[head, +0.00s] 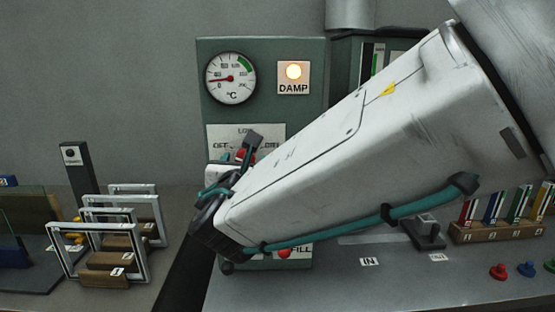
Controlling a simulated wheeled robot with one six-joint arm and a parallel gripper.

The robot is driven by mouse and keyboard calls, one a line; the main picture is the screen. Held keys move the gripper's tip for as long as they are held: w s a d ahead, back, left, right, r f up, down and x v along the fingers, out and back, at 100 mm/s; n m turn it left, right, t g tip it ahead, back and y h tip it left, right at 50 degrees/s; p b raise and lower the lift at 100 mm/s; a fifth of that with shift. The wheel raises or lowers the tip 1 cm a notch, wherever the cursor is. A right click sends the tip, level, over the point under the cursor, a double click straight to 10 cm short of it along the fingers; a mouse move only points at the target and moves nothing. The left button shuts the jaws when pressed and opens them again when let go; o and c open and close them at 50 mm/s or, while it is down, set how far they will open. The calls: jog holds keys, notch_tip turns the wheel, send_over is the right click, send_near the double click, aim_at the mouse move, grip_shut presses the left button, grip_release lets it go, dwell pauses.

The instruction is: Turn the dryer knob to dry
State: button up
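The dryer panel (310,125) is grey-green and stands upright at the back, left of centre. Its round °C gauge (231,78) has a red needle pointing left and a green band at upper right. A pale label plate (225,132) below is partly covered by my arm. A small red part (245,155) shows beside my gripper (240,162); I cannot tell whether it is the knob or whether they touch. My gripper is at the panel's lower left, mostly hidden behind my white arm link.
Several metal frames (120,225) with wooden blocks stand at left, by a dark post (76,170). At right are a wooden rack (500,231) of coloured cards, several coloured buttons (500,271) and a dark lever (428,232). A red button (285,253) shows below my arm.

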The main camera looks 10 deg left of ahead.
jog(key=shift+w+a, duration=0.15)
jog(key=shift+w, duration=0.55)
jog(key=c, duration=1)
